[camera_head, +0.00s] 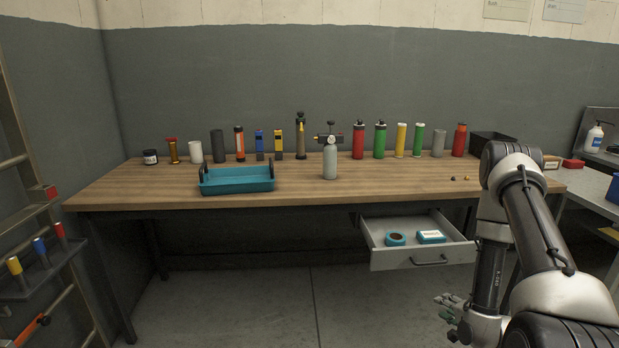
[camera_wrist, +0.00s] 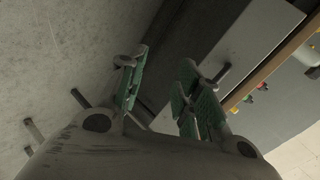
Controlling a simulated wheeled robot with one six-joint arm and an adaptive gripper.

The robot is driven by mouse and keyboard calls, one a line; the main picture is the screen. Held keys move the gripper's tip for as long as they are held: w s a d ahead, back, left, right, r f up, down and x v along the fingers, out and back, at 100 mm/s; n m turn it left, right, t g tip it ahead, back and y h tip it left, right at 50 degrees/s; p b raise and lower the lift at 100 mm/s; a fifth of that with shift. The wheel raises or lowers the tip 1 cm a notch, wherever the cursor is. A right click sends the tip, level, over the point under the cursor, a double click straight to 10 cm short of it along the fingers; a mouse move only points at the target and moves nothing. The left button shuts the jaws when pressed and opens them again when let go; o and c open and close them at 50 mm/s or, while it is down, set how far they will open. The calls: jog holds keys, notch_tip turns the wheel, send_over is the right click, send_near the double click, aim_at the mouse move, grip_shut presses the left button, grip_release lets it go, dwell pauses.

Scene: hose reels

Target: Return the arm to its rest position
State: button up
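My arm reaches down along the right side of the head view. My gripper (camera_head: 447,307) hangs low in front of the workbench, below and right of the open drawer, apart from both. In the wrist view my gripper (camera_wrist: 165,75) shows two green-padded fingers spread apart with a gap between them. Nothing is held between them. The fingertips are small and partly cut off by the hand in the head view.
The open drawer (camera_head: 390,261) juts from the workbench (camera_head: 300,190) and holds a teal tape roll (camera_head: 395,239) and a small box (camera_head: 431,237). A teal tray (camera_head: 237,181) and several cylinders stand on top. A side table (camera_head: 580,181) is at right; floor (camera_head: 270,305) is clear.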

jog(key=s+f+n+g, duration=0.45)
jog(key=s+g, duration=0.35)
jog(key=s, duration=0.2)
jog(key=s+a+r+n, duration=0.3)
jog(key=s+r, duration=0.2)
jog(key=r, duration=1.1)
jog(key=s+a+r+n, duration=0.3)
jog(key=s+r, duration=0.2)
jog(key=r, duration=1.2)
jog(key=s+a+r+n+h, duration=0.1)
jog(key=s+a+r+n, duration=0.2)
jog(key=r, duration=1.4)
jog(key=s, duration=0.2)
jog(key=shift+s+a+n+t, duration=0.25)
jog(key=shift+s+n+t, duration=0.05)
jog(key=shift+s+n, duration=0.05)
